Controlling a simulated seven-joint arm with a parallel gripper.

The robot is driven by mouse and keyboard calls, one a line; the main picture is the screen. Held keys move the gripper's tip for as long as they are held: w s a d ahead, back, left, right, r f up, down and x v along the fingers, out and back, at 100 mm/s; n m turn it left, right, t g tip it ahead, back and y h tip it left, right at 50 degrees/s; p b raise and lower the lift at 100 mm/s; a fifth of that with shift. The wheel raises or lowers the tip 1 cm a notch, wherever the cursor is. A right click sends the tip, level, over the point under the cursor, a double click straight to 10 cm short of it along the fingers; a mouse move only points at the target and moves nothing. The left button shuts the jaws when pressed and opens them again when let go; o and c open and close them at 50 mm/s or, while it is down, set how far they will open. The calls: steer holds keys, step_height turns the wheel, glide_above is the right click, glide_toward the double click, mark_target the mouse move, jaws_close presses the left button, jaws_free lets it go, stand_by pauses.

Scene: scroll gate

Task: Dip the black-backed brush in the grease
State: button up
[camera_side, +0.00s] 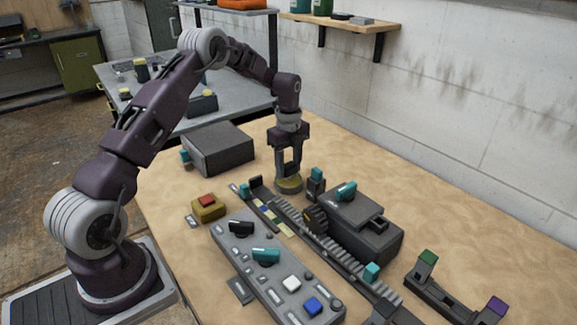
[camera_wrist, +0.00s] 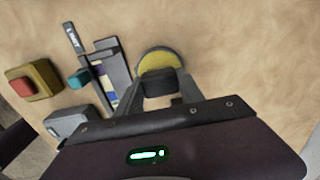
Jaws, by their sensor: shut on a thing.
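The grease looks to be the yellow fill in a shallow round dish, seen beyond my gripper in the wrist view (camera_wrist: 160,60) and under it in the side view (camera_side: 289,185). My gripper (camera_side: 287,172) points straight down and is shut on a dark block, the black-backed brush (camera_wrist: 158,84), between its two fingers. In the wrist view the brush overlaps the near part of the dish. The brush's lower end is hidden, so I cannot tell whether it touches the grease.
A toothed rack (camera_side: 335,250) and a grey housing (camera_side: 365,228) lie right of the dish. A control panel (camera_side: 270,270) and a red-buttoned yellow box (camera_side: 207,208) are in front. A holder with green (camera_side: 428,257) and purple (camera_side: 496,305) blocks stands at lower right. A grey box (camera_side: 218,148) is behind left.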

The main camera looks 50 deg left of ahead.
mark_target(289, 165)
steer(key=shift+f, duration=0.6)
stand_by(1.1)
steer(key=shift+r, duration=3.55)
steer(key=shift+d, duration=0.1)
